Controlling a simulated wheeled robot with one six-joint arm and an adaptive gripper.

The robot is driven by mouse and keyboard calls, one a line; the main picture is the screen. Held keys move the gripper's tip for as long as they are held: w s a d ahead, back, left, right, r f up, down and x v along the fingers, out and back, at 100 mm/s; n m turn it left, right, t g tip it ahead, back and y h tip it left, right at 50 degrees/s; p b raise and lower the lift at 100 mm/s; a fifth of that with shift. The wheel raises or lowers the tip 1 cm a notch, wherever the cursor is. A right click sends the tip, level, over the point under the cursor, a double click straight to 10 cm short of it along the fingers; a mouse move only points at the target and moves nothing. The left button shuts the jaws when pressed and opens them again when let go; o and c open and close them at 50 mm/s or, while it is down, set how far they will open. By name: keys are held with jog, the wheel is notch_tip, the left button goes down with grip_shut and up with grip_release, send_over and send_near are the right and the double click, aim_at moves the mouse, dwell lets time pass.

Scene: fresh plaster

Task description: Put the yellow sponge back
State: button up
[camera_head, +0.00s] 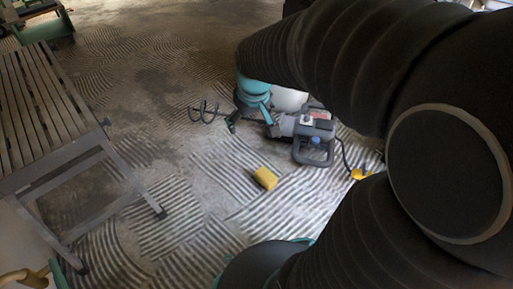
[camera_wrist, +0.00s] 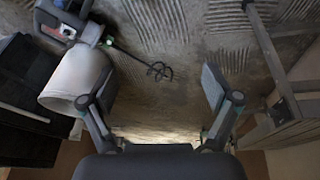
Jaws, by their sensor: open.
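The yellow sponge (camera_head: 265,178) lies on the ridged floor near the middle of the head view. I do not see it in the wrist view. My gripper (camera_head: 250,124) appears above and beyond the sponge in the head view, apart from it, with its fingers pointing down. Nothing is held. I cannot tell the sponge's original place from these views.
A grey mixer (camera_head: 310,133) with a spiral paddle lies close to my gripper, beside a white bucket (camera_wrist: 75,80). A slatted table (camera_head: 45,110) stands at the left. A yellow plug (camera_head: 360,173) lies right of the sponge. Floor between table and sponge is clear.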

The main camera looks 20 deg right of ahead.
jog(key=s+a+r+t, duration=0.1)
jog(key=s+a+r, duration=0.1)
jog(key=s, duration=0.5)
jog(key=s+a+r+m, duration=0.1)
jog(key=s+a+r, duration=0.1)
jog(key=s, duration=0.6)
jog(key=shift+a+r+t, duration=0.15)
jog(key=shift+r+t, duration=0.25)
jog(key=shift+r, duration=0.45)
